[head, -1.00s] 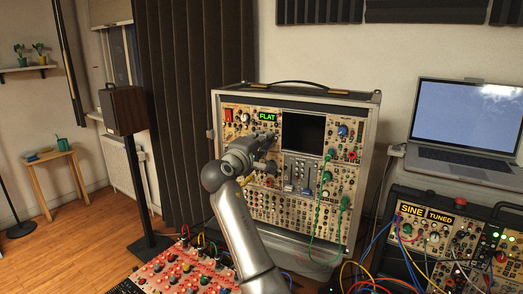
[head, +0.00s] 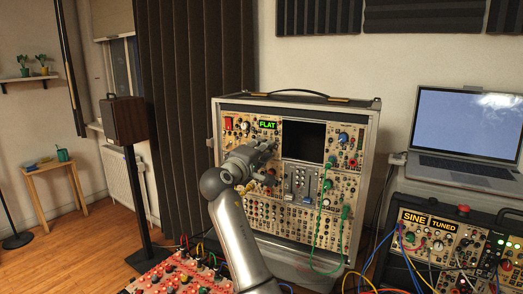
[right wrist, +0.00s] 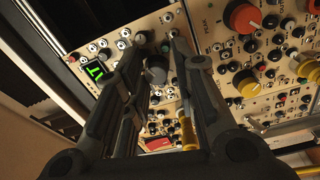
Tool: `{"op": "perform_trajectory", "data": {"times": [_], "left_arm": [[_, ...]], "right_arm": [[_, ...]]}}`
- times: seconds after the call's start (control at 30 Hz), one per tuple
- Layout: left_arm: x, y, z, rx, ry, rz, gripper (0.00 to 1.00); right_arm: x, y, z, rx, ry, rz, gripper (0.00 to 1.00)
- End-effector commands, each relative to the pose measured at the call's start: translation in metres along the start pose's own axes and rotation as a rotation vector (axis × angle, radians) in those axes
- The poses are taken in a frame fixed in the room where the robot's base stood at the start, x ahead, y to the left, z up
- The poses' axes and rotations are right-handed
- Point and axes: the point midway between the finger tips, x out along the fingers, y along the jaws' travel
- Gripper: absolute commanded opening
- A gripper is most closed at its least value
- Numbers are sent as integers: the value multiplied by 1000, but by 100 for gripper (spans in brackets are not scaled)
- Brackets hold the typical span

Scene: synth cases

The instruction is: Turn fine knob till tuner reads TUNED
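The tuner display (head: 267,125) glows green and reads FLAT on the upper left of the tall synth case (head: 374,150). It also shows in the right wrist view (right wrist: 94,70), turned and partly cut by my finger. My right gripper (head: 268,158) is at the panel just below the display. In the right wrist view its fingers (right wrist: 156,50) stand apart on either side of a dark grey knob (right wrist: 157,70). A gap shows beside the knob, so I see no grip on it. The knob is hidden by my gripper in the head view. My left gripper is not in view.
Green patch cables (head: 345,212) hang on the case's right side. A red panel with cables (head: 170,275) lies below my right arm. A second case at right carries SINE and TUNED labels (head: 443,222). A laptop (head: 468,125) stands behind it.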

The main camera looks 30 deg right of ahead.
Motion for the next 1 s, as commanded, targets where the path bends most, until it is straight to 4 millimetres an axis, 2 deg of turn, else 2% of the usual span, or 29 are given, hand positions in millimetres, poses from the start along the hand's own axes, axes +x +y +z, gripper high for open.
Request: {"op": "perform_trajectory", "data": {"times": [0.1,0.37,0.47,0.57,0.8,1.0], "left_arm": [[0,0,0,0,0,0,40],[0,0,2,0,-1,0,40],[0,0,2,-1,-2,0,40],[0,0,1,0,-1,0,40],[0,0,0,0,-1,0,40],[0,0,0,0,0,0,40]], "right_arm": [[0,1,0,1,1,2,40],[0,2,-1,1,3,5,40],[-6,2,-1,2,4,5,40],[-20,2,-2,2,6,6,40],[-72,1,-1,2,6,2,40],[-105,1,-1,2,4,3,40]]}}
